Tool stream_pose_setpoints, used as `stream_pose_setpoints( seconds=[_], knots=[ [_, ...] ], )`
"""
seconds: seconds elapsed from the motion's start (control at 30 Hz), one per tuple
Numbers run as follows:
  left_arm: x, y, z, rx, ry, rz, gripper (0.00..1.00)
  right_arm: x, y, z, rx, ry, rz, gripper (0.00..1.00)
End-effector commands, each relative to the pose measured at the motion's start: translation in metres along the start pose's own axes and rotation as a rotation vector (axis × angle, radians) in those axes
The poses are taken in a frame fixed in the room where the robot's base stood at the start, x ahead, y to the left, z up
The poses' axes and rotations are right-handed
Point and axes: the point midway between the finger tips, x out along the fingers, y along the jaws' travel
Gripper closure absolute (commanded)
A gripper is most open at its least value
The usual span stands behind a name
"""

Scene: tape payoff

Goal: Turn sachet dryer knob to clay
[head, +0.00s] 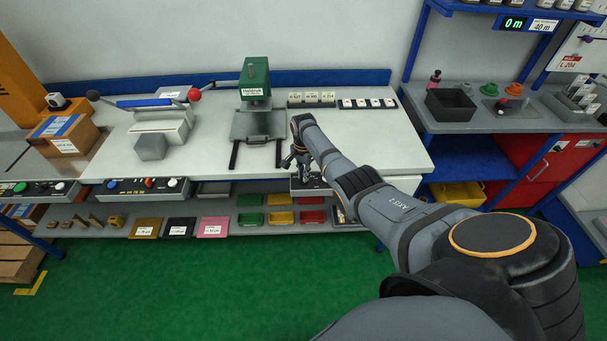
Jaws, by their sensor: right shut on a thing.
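My right arm reaches in from the lower right, and its dark gripper (303,172) is at the bench's front edge. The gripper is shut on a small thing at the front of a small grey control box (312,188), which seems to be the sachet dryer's. I take the held thing for the dryer knob, but the fingers hide it. Neither the knob's pointer nor any clay marking can be read. My left gripper is not in view.
A green press (256,84) stands on the white bench (375,150) behind the gripper, and a sealer with a blue bar (152,102) stands to the left. Colored trays (282,218) sit on the shelf below. The green floor (190,285) in front is clear.

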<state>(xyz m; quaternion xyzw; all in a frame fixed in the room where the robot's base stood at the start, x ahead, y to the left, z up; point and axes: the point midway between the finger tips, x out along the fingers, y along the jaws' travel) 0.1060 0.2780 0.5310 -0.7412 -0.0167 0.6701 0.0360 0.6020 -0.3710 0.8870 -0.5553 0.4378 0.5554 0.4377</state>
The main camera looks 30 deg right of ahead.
Motion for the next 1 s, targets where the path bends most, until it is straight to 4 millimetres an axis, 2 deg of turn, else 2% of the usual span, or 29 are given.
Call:
stream_pose_setpoints(
  seconds=[0.37, 1.0],
  knots=[
    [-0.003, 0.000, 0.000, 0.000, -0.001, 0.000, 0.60, -0.001, 0.000, 0.000, -0.084, 0.000, 0.000, 1.00],
    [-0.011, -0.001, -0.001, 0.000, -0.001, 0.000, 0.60, 0.000, 0.000, 0.000, -0.649, 0.000, 0.000, 1.00]
  ],
)
